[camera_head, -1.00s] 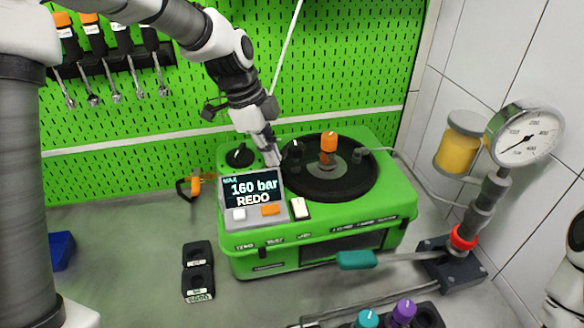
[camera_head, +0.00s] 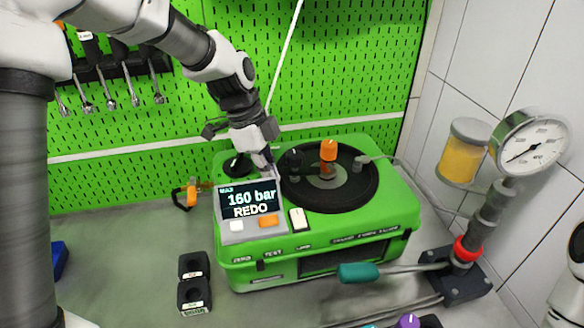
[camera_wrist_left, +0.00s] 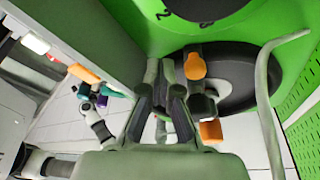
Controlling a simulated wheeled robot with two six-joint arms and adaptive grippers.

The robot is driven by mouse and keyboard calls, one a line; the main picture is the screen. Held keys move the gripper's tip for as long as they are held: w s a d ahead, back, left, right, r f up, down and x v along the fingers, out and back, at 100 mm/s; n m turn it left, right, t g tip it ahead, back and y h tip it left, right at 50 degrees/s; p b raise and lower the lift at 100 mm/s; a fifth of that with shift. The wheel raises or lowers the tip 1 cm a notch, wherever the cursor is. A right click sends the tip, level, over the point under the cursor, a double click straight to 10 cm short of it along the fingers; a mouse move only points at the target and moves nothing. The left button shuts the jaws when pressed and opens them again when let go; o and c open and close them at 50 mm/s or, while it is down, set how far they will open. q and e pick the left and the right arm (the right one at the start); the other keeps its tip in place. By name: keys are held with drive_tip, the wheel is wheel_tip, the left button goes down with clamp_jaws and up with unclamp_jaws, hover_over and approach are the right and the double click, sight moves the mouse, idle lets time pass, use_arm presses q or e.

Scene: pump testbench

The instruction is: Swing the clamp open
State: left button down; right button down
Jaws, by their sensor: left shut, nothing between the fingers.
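The likely clamp, an upright part with an orange top (camera_head: 328,151), stands at the middle of the black round plate (camera_head: 345,196) on the green test bench (camera_head: 385,225). A short black post (camera_head: 293,161) stands on its left. In the left wrist view, an orange piece (camera_wrist_left: 195,66) on a dark body lies just right of the fingers. My left gripper (camera_head: 267,165) is shut and empty behind the display, left of the black post. Its fingers show in the left wrist view (camera_wrist_left: 161,75). A small dark-and-white arm end (camera_wrist_left: 86,93), probably my right gripper, is too small to read.
The display (camera_head: 250,203) reads 160 bar, REDO. A teal-handled lever (camera_head: 358,273) and a pressure gauge (camera_head: 530,147) are at right. Wrenches (camera_head: 110,95) hang on the green pegboard. The grey bench at left is mostly clear.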

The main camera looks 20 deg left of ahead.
use_arm(q)
drive_tip(key=shift+s+d+r, duration=0.1)
drive_tip(key=shift+r, duration=0.05)
drive_tip(key=shift+w+a+p, duration=0.75)
drive_tip(key=shift+a, duration=0.15)
drive_tip(key=shift+w, duration=0.1)
drive_tip(key=shift+a, duration=0.1)
